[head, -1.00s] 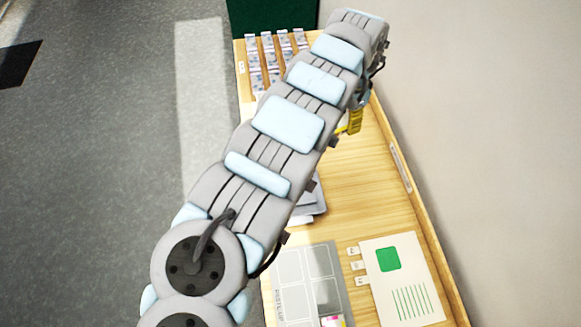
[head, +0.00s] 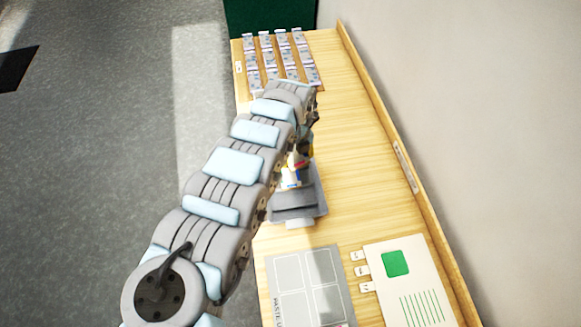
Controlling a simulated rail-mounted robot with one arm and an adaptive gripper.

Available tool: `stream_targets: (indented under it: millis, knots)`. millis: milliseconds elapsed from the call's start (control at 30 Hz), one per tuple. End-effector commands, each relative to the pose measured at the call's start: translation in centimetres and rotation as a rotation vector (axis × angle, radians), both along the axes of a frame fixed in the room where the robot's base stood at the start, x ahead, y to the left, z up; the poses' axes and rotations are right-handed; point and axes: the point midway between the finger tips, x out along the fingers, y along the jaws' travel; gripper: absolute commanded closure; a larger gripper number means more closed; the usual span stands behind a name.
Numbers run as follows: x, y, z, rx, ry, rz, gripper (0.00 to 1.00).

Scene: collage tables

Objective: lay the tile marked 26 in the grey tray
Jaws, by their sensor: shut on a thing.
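My gripper (head: 301,158) is mostly hidden behind my own arm, with some yellow showing on it. It is shut on a small white piece with red and blue marks (head: 293,174). I take this piece to be a tile, but no number on it can be read. It is over the far part of the grey tray (head: 298,207), and I cannot tell whether it touches. The near part of the tray shows, and my arm covers its left side.
Rows of small patterned tiles (head: 279,58) lie at the table's far end. A grey sheet with pale panels (head: 307,287) and a cream card with a green square (head: 407,284) lie at the near end. The table's right side is clear, bounded by a raised wooden edge (head: 400,160).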

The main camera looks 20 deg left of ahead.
Motion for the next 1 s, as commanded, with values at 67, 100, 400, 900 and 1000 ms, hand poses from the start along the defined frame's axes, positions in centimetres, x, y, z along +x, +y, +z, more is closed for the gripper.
stream_targets:
  millis: [67,100,400,900,1000]
  knots:
    - [-0.4,0.6,-1.5,-0.001,-0.002,-0.089,0.63]
    - [-0.6,0.8,-1.9,0.0,-0.003,-0.131,0.63]
    - [-1.1,1.4,-3.5,-0.002,-0.005,-0.276,0.63]
    - [-1.2,1.4,-6.5,-0.003,-0.005,-0.275,0.63]
    - [-1.2,1.4,-7.3,-0.003,-0.005,-0.274,0.63]
